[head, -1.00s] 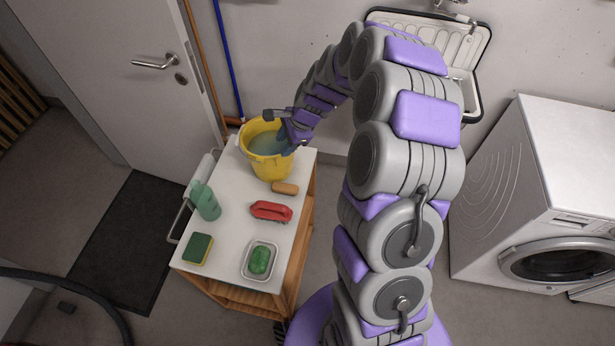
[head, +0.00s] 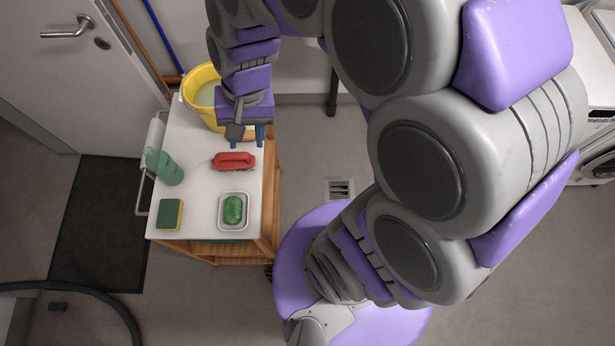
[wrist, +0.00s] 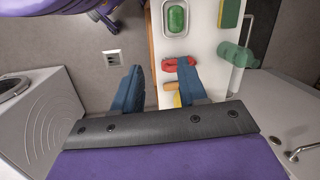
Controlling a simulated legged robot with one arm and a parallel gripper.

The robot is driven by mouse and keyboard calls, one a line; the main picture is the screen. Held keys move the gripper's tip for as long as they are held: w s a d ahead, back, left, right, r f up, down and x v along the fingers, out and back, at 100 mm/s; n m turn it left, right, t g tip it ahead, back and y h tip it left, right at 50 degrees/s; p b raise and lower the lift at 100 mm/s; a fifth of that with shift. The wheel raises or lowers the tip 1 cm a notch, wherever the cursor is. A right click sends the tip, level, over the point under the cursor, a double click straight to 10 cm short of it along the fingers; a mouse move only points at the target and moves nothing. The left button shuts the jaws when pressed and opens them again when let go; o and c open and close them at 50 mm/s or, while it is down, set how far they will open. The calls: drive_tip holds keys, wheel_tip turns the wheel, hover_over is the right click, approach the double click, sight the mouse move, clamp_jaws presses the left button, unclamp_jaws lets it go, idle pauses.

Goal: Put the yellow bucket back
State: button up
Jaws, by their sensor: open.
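The yellow bucket (head: 190,84) stands upright at the far end of the white-topped cart (head: 196,205), with bluish liquid inside. My arm hides part of its right side. My gripper (head: 247,138) is open and empty, fingers pointing down, in front of and to the right of the bucket near the cart's right edge. In the wrist view, the two blue fingers (wrist: 160,70) are wide apart.
On the cart are a red brush (head: 234,161), a green bar in a white dish (head: 233,209), a sponge (head: 170,214) and a green bottle (head: 165,167). A tan wooden piece (wrist: 168,86) shows in the wrist view. A washing machine (wrist: 35,115) stands beyond clear floor.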

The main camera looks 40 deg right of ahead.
drive_tip(key=s+d+r+n+h, duration=0.1)
drive_tip(key=s+n, duration=0.1)
drive_tip(key=s, duration=0.6)
drive_tip(key=s+d+r+n+g+h, duration=0.1)
drive_tip(key=s+d+n, duration=0.1)
drive_tip(key=s, duration=0.5)
drive_tip(key=shift+s+d+n, duration=0.3)
drive_tip(key=shift+s+n, duration=0.1)
drive_tip(key=shift+n, duration=0.2)
